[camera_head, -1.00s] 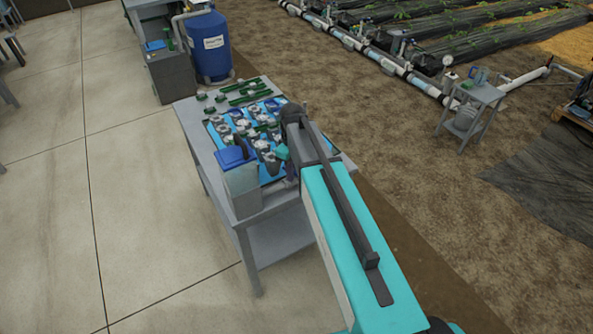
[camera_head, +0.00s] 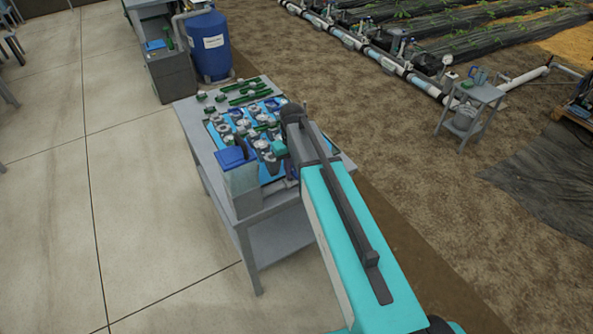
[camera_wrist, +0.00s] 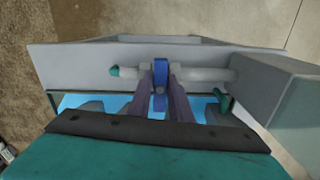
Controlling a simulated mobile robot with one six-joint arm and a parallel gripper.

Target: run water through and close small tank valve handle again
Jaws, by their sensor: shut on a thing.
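The small tank (camera_head: 242,188) is a grey box with a blue lid (camera_head: 236,156) at the near end of the grey table. My gripper (camera_wrist: 160,80) is shut on the handle, one dark finger on each side. The handle points along the fingers and partly hides the valve body. In the head view my arm hides the handle and fingertips. No running water can be made out.
A smaller side table (camera_head: 480,93) stands at right. Concrete floor at left is open.

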